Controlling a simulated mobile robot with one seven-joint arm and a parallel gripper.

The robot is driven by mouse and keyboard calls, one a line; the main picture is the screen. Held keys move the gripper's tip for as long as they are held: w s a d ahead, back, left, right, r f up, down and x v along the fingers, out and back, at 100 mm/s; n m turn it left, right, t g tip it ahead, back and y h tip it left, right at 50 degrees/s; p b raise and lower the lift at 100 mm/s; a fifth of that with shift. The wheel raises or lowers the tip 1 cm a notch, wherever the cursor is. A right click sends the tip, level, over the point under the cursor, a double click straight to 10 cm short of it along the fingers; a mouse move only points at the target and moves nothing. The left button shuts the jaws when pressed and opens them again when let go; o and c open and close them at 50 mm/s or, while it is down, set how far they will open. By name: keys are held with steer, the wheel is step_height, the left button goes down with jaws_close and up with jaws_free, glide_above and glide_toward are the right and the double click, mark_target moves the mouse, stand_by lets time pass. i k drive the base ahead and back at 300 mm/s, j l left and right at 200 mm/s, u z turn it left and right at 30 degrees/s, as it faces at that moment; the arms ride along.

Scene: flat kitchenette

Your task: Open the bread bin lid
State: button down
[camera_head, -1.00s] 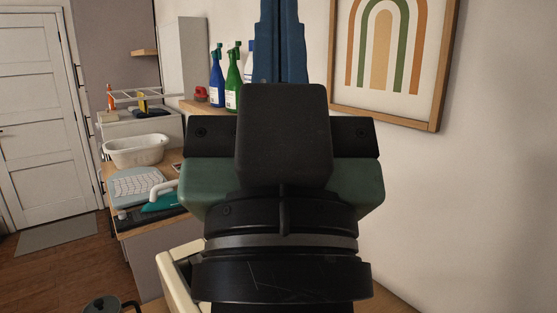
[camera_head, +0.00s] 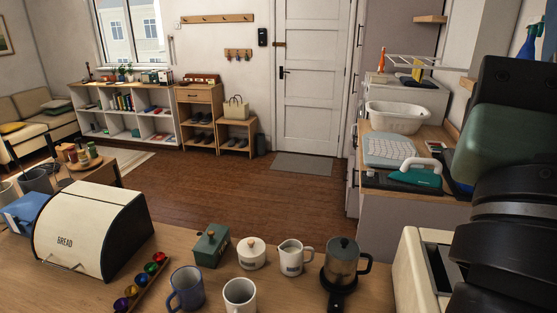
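The bread bin (camera_head: 122,235) stands at the left of the near counter, with a dark side panel and a cream curved lid (camera_head: 85,220) marked BREAD. The lid is down and the front looks closed. A thin metal handle (camera_head: 63,264) runs along the lid's lower front edge. Part of my gripper's dark and green body (camera_head: 520,135) shows at the far right edge, well away from the bin. Its fingers are not visible, so I cannot tell whether it is open.
A rack of coloured capsules (camera_head: 141,282) lies close to the bin's right side. Mugs (camera_head: 186,288), a green box (camera_head: 211,245), a sugar pot (camera_head: 251,253) and a kettle (camera_head: 342,268) fill the counter's middle. A cream toaster (camera_head: 412,268) stands at right.

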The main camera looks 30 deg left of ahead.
mark_target(71, 232)
steer(key=j+u, duration=0.1)
steer(key=u, duration=1.65)
steer(key=i+j+u, duration=0.4)
